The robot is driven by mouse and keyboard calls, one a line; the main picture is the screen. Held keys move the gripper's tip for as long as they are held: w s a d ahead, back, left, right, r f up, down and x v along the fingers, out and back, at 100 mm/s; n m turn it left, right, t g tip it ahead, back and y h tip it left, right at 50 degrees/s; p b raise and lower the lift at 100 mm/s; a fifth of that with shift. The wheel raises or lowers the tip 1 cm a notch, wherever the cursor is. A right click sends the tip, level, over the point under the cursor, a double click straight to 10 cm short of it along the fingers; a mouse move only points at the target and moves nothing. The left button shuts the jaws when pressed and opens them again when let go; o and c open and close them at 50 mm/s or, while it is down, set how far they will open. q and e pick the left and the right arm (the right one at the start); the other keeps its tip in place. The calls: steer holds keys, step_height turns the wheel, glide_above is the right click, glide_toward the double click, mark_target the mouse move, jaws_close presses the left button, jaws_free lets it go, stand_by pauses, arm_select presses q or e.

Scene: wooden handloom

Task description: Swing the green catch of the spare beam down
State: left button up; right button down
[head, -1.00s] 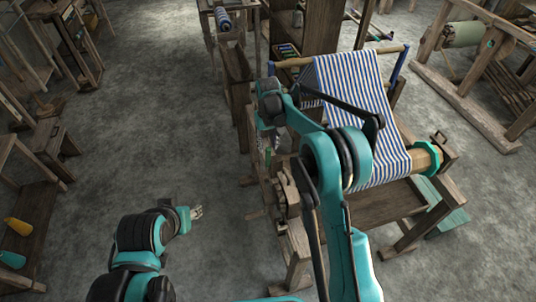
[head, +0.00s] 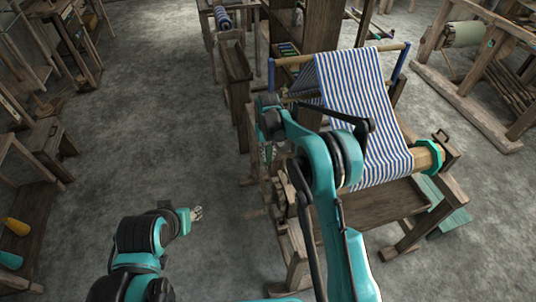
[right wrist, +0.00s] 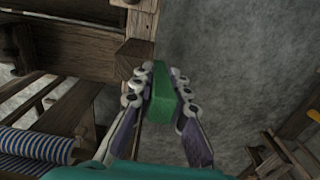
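In the right wrist view a green catch (right wrist: 163,97) lies between the two fingers of my right gripper (right wrist: 163,84). The fingers press on both of its sides, beside a wooden post end. In the head view my right gripper (head: 268,158) is at the left side of the loom, small and partly hidden by my arm, and the catch cannot be made out there. My left gripper (head: 197,213) hangs over bare floor at the lower left, away from the loom. Its fingers are too small to tell open from shut.
The loom bears striped cloth (head: 362,105) and a teal-ended roller (head: 430,157) at its right. A striped roll (right wrist: 35,145) shows lower left in the wrist view. A bench (head: 52,140) stands at the left. The floor (head: 150,110) between is clear.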

steer(key=shift+s+d+f+t+y+b, duration=0.1)
steer(key=shift+s+f+t+y+b, duration=0.2)
steer(key=shift+s+t+b, duration=0.55)
steer(key=shift+s+d+f+t+y+b, duration=0.15)
steer(key=shift+s+f+t+b, duration=0.25)
steer(key=shift+t+b, duration=0.8)
steer(key=shift+s+d+f+t+y+b, duration=0.1)
steer(key=shift+s+f+t+y+b, duration=0.2)
steer(key=shift+s+t+b, duration=0.75)
steer(key=shift+w+t, duration=0.3)
steer(key=shift+w, duration=0.1)
steer(key=shift+p, duration=0.3)
